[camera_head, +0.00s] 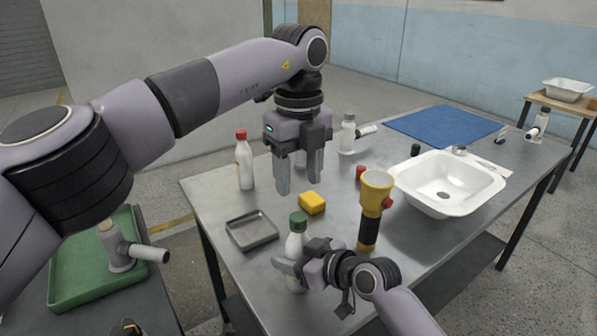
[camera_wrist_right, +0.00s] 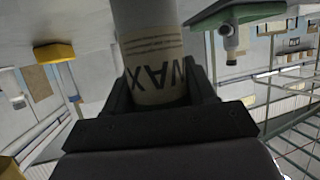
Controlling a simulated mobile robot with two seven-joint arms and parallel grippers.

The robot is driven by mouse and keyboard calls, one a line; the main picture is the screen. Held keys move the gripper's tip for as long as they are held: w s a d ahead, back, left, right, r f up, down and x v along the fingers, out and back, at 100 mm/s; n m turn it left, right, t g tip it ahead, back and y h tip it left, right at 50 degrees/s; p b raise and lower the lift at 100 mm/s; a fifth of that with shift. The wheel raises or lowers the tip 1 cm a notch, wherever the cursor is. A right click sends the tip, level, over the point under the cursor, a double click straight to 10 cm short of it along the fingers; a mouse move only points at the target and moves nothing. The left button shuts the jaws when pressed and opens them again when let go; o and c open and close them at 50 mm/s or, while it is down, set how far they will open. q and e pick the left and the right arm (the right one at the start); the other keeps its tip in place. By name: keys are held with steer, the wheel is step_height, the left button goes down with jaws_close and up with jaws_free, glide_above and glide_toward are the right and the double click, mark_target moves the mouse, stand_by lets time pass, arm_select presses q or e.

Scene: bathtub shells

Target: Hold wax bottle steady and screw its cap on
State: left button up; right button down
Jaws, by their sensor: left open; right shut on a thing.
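The wax bottle (camera_head: 295,244) is white and stands upright near the table's front edge. Its green cap (camera_head: 299,222) sits on the bottle's top; I cannot tell how tightly it is seated. My right gripper (camera_head: 294,268) is shut around the lower body of the bottle. In the right wrist view the bottle's label (camera_wrist_right: 155,70) reads WAX upside down between the fingers; the cap is out of that view. My left gripper (camera_head: 299,186) is open and empty, pointing down above and apart from the cap.
A yellow sponge (camera_head: 312,203) and grey tray (camera_head: 270,236) lie close to the bottle. A yellow-headed lamp (camera_head: 376,190) stands to its right. A red-capped bottle (camera_head: 244,165), white sink shell (camera_head: 482,190) and blue mat (camera_head: 446,128) are further off.

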mark_target(298, 216)
arm_select(q)
steer(key=shift+f, duration=4.05)
jaws_close()
steer(key=m, duration=2.4)
steer(key=shift+m, duration=0.3)
steer(key=shift+o, duration=0.7)
jaws_free()
